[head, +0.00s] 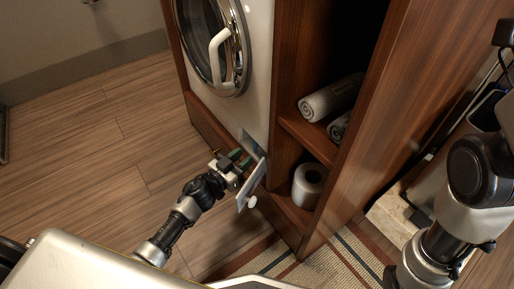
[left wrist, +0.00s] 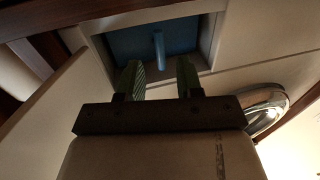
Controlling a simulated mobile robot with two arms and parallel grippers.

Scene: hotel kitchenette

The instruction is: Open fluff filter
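The washing machine (head: 258,60) has a small opening low on its front, with its light-coloured flap (head: 252,186) swung out. Inside the opening is the blue fluff filter (left wrist: 130,47), a flat blue face with an upright blue handle (left wrist: 159,48); a bit of blue also shows in the head view (head: 250,142). My left gripper (head: 238,157) is just in front of the opening, beside the flap. In the left wrist view its green fingers (left wrist: 159,78) are apart with nothing between them, pointing at the handle. My right gripper is out of view.
A wooden cabinet (head: 364,140) stands right of the machine, holding rolled towels (head: 331,97) and a toilet paper roll (head: 308,184). The machine's round door (head: 212,45) is above the opening. A striped rug (head: 335,262) lies in front; wooden floor at left is clear.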

